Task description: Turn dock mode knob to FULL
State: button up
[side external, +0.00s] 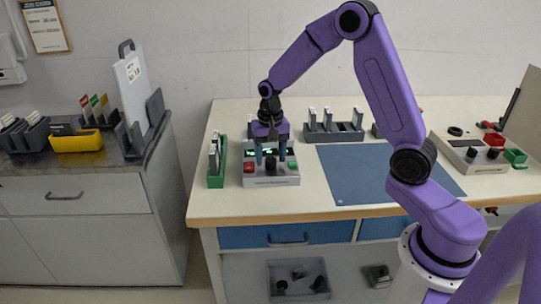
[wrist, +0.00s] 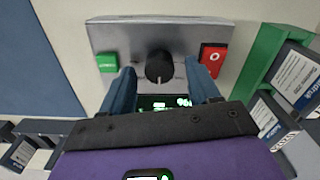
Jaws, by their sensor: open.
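The dock unit is a grey box (side external: 262,181) on the table, with a red button, a green button and a lit green display. Its black dock mode knob (side external: 271,163) sits between the buttons. In the wrist view the knob (wrist: 159,67) has a small pale mark at its lower end; its setting labels are too small to read. My gripper (side external: 271,155) is above the box, pointing down. Its blue fingers (wrist: 160,73) are open, one on each side of the knob, with gaps visible. The gripper partly hides the display.
A green rack (side external: 216,179) with upright cards stands close left of the box. A grey card rack (side external: 334,137) is behind. A blue mat (side external: 370,178) lies bare to the right. Another knobbed unit (side external: 473,163) sits at the far right.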

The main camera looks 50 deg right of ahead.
jog(key=shift+f, duration=0.15)
jog(key=shift+c, duration=0.2)
jog(key=c, duration=1)
jog(key=shift+n, duration=0.4)
jog(key=n, duration=0.3)
jog(key=shift+n, duration=0.3)
jog(key=n, duration=0.4)
jog(key=shift+w+n, duration=0.1)
jog(key=shift+n, duration=0.2)
